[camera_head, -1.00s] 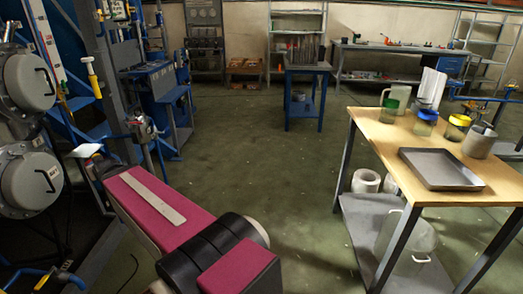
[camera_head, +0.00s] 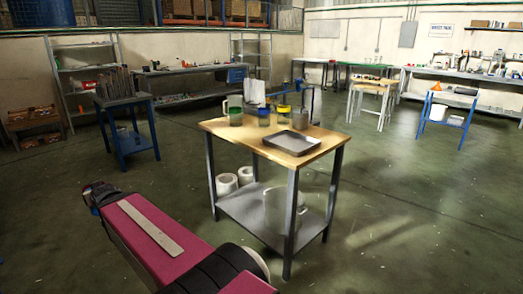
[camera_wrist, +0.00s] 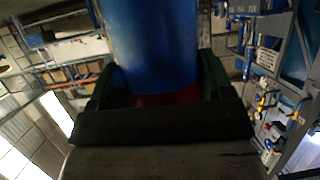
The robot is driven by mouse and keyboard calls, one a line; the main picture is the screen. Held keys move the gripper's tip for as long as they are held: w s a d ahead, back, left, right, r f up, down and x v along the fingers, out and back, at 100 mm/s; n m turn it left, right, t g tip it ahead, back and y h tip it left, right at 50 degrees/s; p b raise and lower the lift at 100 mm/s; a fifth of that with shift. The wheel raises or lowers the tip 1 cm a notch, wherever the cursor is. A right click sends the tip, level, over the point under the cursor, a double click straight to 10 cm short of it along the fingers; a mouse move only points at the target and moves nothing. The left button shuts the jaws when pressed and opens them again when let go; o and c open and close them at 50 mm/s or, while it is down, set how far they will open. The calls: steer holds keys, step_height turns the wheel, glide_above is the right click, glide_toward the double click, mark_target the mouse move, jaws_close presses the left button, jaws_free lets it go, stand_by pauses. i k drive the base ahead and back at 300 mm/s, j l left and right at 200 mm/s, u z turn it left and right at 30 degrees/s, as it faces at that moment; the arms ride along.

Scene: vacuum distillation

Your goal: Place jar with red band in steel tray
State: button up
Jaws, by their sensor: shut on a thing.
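In the wrist view my gripper (camera_wrist: 157,84) is shut on a large blue cylinder with a dark red band at its near end, which I take as the jar with red band (camera_wrist: 155,40). Its far end is cut off by the picture edge. In the head view the end of my arm is at the left, well away from the table; the held jar is not clear there. The steel tray (camera_head: 291,143) lies flat and empty on the wooden table (camera_head: 240,133), near its right front part.
Behind the tray stand a green-banded jar (camera_head: 235,117), a blue-lidded jar (camera_head: 264,115), a yellow-lidded jar (camera_head: 284,112) and a grey container (camera_head: 300,119). A blue-framed bench (camera_head: 124,102) stands at the left. Floor between my arm and the table is clear.

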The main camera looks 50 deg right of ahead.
mark_target(296, 149)
steer(key=j+z, duration=0.1)
steer(key=z, duration=0.7)
steer(key=j+z, duration=0.15)
steer(key=z, duration=0.6)
